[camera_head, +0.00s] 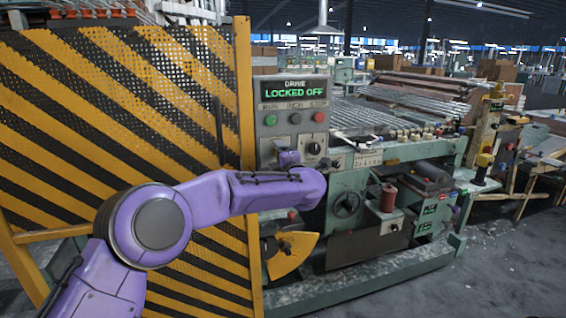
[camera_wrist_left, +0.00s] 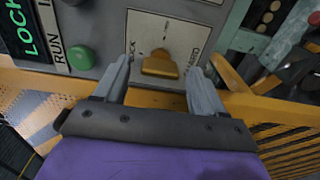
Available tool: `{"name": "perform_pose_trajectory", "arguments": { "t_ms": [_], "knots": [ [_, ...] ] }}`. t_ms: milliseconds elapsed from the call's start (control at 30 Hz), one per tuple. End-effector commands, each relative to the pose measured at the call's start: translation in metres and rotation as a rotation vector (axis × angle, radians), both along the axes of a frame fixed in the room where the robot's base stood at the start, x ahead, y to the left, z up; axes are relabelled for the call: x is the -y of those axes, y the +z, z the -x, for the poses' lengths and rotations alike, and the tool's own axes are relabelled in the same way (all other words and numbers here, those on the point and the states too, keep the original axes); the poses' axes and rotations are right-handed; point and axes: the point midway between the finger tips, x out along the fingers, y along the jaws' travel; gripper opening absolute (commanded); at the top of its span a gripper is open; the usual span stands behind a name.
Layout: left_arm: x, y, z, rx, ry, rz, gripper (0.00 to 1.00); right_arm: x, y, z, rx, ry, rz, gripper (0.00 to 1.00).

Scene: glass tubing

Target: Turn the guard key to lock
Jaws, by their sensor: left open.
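The guard key (camera_wrist_left: 160,63) is a small yellow-orange lever on a pale plate (camera_wrist_left: 150,30) in the left wrist view. My left gripper (camera_wrist_left: 158,78) is open, with one grey finger on each side of the key and a visible gap to each. In the head view my left arm reaches in from the left to the grey control panel (camera_head: 270,93), its hand (camera_head: 289,158) low on the panel's front. The key cannot be made out there. The panel display (camera_head: 293,90) reads LOCKED OFF in green. My right gripper is not in view.
Green (camera_head: 270,120), grey and red (camera_head: 319,117) buttons sit above a dark knob (camera_head: 314,148) on the panel. A yellow-and-black striped mesh guard (camera_head: 90,110) stands left of it. The green machine (camera_head: 360,190) with glass tubes (camera_head: 360,115) lies right.

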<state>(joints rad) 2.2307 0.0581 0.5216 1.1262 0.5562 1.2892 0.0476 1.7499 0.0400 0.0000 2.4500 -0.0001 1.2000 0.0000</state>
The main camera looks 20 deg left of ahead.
Motion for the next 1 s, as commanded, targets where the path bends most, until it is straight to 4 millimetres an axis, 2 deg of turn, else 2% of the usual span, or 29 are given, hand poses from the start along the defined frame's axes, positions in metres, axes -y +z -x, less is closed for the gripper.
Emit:
{"name": "perform_pose_trajectory", "arguments": {
  "t_ms": [200,400,567,833,867,933,967,1000],
  "knots": [
    [0.029,-0.002,0.042,0.002,-0.003,-0.003,0.70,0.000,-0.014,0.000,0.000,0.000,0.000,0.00],
    [0.049,-0.001,0.073,0.002,-0.001,-0.001,0.70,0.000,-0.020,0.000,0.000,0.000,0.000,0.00],
    [0.054,0.000,0.080,0.001,0.001,0.000,0.70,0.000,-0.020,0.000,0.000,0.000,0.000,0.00],
    [0.058,0.001,0.078,-0.004,-0.025,-0.026,0.70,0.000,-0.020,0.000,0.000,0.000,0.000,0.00],
    [0.063,-0.006,0.078,-0.021,-0.056,-0.064,0.70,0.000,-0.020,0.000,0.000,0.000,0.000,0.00],
    [0.066,-0.040,0.084,-0.095,-0.130,-0.195,0.70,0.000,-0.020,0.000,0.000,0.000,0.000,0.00],
    [0.065,-0.060,0.087,-0.139,-0.160,-0.251,0.70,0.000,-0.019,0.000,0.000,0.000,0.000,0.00],
    [0.062,-0.092,0.093,-0.207,-0.200,-0.321,0.70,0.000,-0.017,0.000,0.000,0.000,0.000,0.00]
  ]
}}
